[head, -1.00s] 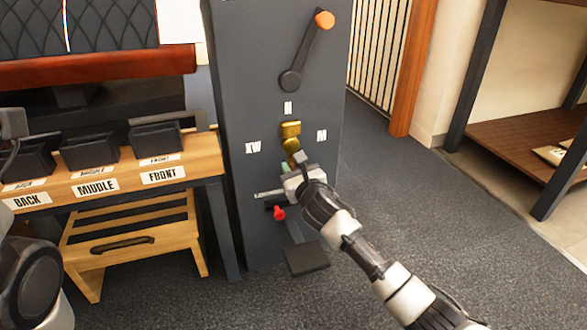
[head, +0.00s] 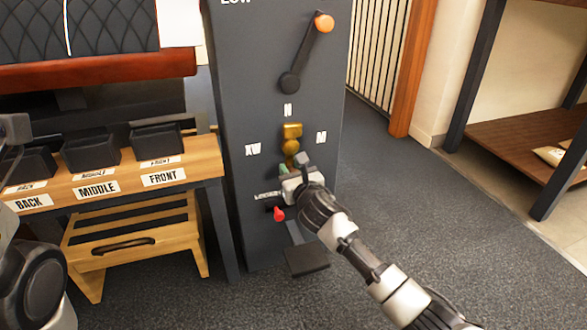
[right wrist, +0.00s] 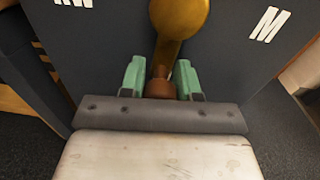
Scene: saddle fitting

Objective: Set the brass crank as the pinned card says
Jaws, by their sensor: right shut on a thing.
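The brass crank (head: 291,146) is on the front of the dark grey post, with its arm hanging down below its hub. In the right wrist view its brass arm (right wrist: 179,20) runs down to a brown grip (right wrist: 160,88). My right gripper (head: 288,171), with green fingertips, is at the crank's lower end. In the right wrist view the right gripper (right wrist: 160,80) is shut on the crank's grip, one finger on each side. A white sheet (head: 180,20) at the top shows no readable writing. My left gripper does not clearly show; only left arm parts are at the left edge.
Around the crank are white labels: one above (head: 288,110), one left (head: 252,150), one right (head: 321,137). An orange-knobbed lever (head: 307,55) is above. A red knob (head: 278,213) and a dark pedal (head: 306,261) are below. A wooden bench (head: 110,188) with black bins stands left.

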